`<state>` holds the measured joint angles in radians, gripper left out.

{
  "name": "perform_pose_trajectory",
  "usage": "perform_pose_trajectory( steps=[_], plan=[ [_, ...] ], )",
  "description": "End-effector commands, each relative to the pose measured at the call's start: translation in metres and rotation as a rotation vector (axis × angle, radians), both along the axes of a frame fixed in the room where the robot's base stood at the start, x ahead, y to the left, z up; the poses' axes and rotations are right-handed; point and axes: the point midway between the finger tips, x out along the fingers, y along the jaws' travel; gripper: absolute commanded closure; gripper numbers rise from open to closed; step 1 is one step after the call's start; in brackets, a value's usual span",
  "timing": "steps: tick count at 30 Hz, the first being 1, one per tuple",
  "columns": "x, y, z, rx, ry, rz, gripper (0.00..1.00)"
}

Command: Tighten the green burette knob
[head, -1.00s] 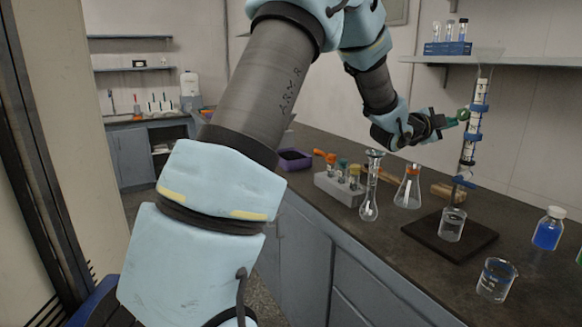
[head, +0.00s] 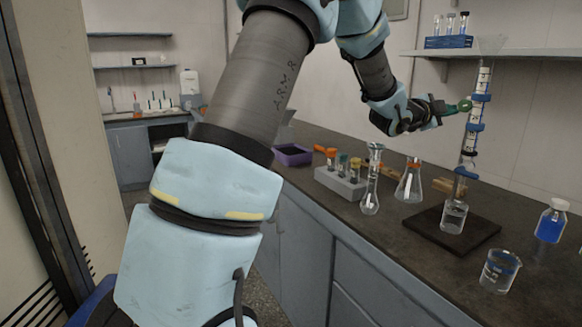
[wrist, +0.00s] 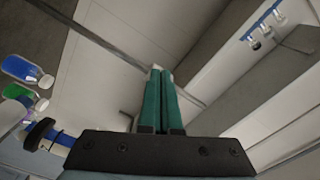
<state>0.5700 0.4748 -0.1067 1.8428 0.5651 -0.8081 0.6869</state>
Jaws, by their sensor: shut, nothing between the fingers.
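The green burette knob (head: 464,104) is a small round piece on the left side of the burette (head: 472,140), at its upper part. The burette is a tall clear tube with white and blue bands, standing upright. My gripper (head: 447,107) points right, with its green fingertips right beside the knob; I cannot tell whether they touch it. In the wrist view my gripper (wrist: 158,72) shows its two green fingers shut together, with nothing seen between them. The knob cannot be made out in the wrist view.
A flask of clear liquid (head: 454,216) stands on the dark base plate (head: 480,236) below the burette. Glass flasks (head: 371,195), a beaker (head: 499,272) and a blue bottle (head: 550,222) stand around it. A shelf (head: 400,54) with a vial rack is behind.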

Motion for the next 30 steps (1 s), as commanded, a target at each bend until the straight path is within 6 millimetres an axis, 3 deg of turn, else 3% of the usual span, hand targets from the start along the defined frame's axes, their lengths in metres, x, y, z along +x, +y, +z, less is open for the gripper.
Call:
perform_pose_trajectory(
  steps=[10, 20, 30],
  plan=[
    [-0.001, -0.001, 0.008, -0.005, -0.004, -0.007, 1.00],
    [0.006, 0.003, 0.003, -0.002, -0.003, -0.005, 1.00],
    [-0.007, 0.031, 0.001, -0.001, -0.003, -0.002, 1.00]
  ],
)
